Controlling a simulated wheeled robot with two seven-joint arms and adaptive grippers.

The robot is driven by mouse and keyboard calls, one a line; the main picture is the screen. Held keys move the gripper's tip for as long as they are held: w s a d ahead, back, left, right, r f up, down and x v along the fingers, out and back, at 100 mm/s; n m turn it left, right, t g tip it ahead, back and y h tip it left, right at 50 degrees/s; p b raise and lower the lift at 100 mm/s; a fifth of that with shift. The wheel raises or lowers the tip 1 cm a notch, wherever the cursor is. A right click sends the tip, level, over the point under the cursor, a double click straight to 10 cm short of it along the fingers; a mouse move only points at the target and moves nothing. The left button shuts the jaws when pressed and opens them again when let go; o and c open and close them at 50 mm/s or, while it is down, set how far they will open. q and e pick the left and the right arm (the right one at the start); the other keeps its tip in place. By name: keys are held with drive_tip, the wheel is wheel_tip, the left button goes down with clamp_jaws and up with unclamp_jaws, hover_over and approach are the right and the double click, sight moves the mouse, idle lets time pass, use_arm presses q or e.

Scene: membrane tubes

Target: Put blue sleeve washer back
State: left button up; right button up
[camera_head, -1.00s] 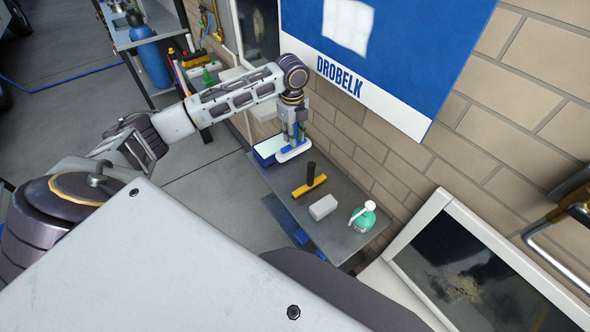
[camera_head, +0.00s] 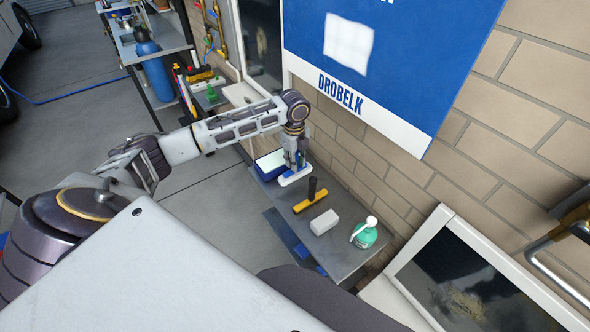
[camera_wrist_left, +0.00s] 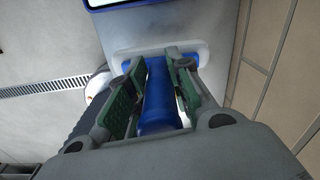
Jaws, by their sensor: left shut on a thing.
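The blue sleeve washer (camera_head: 295,177) has a white and blue sleeve bar and a blue handle. My left gripper (camera_head: 294,158) is shut on the handle from above. In the left wrist view, the blue handle (camera_wrist_left: 158,98) stands between the two green-padded fingers (camera_wrist_left: 157,90), and the sleeve lies crosswise beyond it. The sleeve is at or just above the grey shelf top (camera_head: 350,255), between a blue-rimmed box and a yellow squeegee. I cannot tell whether it touches the shelf. My right gripper is not in view.
The blue box with a pale top (camera_head: 270,163) is close on the washer's left. The yellow squeegee with a black handle (camera_head: 311,201), a white block (camera_head: 323,222) and a green spray bottle (camera_head: 365,235) stand to the right. The brick wall (camera_head: 400,195) borders the shelf.

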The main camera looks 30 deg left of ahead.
use_arm(q)
wheel_tip(320, 180, down, 2)
drive_tip(key=shift+f+p, duration=0.75)
drive_tip(key=shift+f, duration=0.55)
drive_tip(key=o, duration=0.9)
drive_tip(key=shift+f, duration=0.1)
